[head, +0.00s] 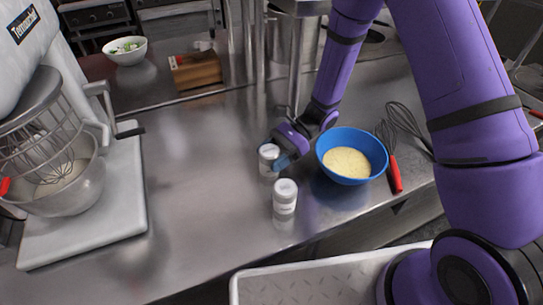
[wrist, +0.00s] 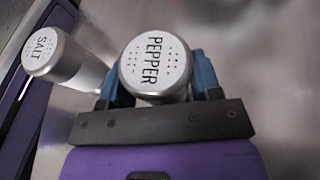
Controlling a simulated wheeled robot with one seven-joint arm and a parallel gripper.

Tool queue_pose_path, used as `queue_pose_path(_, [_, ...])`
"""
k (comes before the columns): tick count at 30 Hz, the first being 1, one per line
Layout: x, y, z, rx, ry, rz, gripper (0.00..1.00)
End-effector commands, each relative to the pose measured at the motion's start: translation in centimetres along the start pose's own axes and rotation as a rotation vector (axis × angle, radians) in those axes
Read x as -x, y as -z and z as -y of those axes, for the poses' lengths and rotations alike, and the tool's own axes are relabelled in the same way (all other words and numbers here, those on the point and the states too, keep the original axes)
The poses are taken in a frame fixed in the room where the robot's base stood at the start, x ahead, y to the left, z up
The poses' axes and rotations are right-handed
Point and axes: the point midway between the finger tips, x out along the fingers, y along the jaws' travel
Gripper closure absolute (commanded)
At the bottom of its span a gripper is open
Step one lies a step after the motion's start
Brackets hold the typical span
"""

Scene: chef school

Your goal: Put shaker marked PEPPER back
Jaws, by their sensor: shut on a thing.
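The shaker marked PEPPER (wrist: 155,65) shows its white lid between the blue fingertips of my gripper (wrist: 158,85) in the wrist view. My gripper is shut on it. In the head view the pepper shaker (head: 268,158) is upright, with my gripper (head: 280,157) at its right side. It is on or very close to the steel counter; I cannot tell whether it touches. The shaker marked SALT (wrist: 52,55) stands apart to its left in the wrist view. The salt shaker (head: 285,197) stands upright on the counter in front of the pepper shaker in the head view.
A blue bowl of yellowish contents (head: 352,157) sits just right of my gripper. A stand mixer (head: 65,150) is at the left. The steel counter (head: 200,180) is clear between mixer and shakers.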

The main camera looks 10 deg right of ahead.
Motion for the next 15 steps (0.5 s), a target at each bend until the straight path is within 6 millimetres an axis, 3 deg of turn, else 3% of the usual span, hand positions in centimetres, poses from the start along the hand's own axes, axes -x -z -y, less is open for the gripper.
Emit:
queue_pose_path(6, [-0.08,0.22,0.00,-0.001,0.000,0.000,0.71])
queue_pose_path(7, [-0.09,0.27,0.00,0.000,0.000,0.000,0.40])
queue_pose_path(10, [-0.07,0.22,0.00,0.000,0.000,0.000,0.17])
queue_pose_path(15, [-0.07,0.22,-0.01,0.000,0.000,0.000,0.16])
